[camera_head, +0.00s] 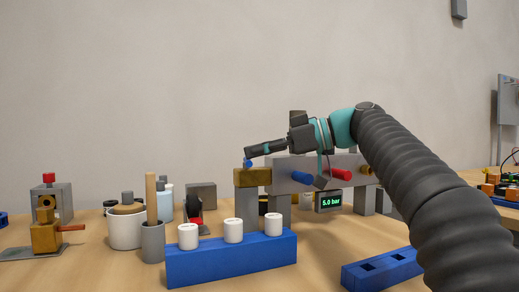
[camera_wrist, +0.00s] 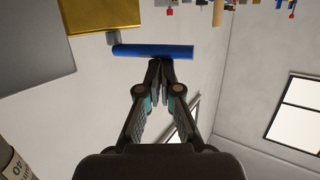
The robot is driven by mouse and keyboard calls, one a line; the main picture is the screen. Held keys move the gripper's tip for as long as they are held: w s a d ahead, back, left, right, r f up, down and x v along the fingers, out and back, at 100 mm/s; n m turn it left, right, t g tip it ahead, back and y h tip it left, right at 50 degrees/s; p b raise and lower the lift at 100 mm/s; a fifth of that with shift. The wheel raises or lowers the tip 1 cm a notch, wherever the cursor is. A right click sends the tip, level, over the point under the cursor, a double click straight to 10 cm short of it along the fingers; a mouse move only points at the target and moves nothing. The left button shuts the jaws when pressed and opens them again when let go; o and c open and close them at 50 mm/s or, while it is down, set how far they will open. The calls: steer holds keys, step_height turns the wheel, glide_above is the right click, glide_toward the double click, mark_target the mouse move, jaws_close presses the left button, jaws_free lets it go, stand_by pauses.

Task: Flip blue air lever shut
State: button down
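The blue air lever (camera_wrist: 155,51) lies across the wrist view, just past my fingertips, beside a brass block (camera_wrist: 104,14). In the head view only a small blue end of the lever (camera_head: 247,163) shows above the brass block (camera_head: 252,177), at the left end of a grey manifold. My gripper (camera_wrist: 159,64) has its fingertips close together, with at most a thin gap and nothing seen between them. The tips overlap the lever's edge in the wrist view; I cannot tell whether they touch it. In the head view my gripper (camera_head: 248,153) reaches leftward, just above the lever's end.
The grey manifold (camera_head: 290,175) carries red and blue knobs. A display (camera_head: 329,202) below it reads 5.0 bar. A blue rack (camera_head: 230,259) with white caps stands in front, and another blue rack (camera_head: 381,270) lies at right. Pots and a brass fitting (camera_head: 46,235) stand at left.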

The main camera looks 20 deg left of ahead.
steer(key=shift+w+f, duration=0.2)
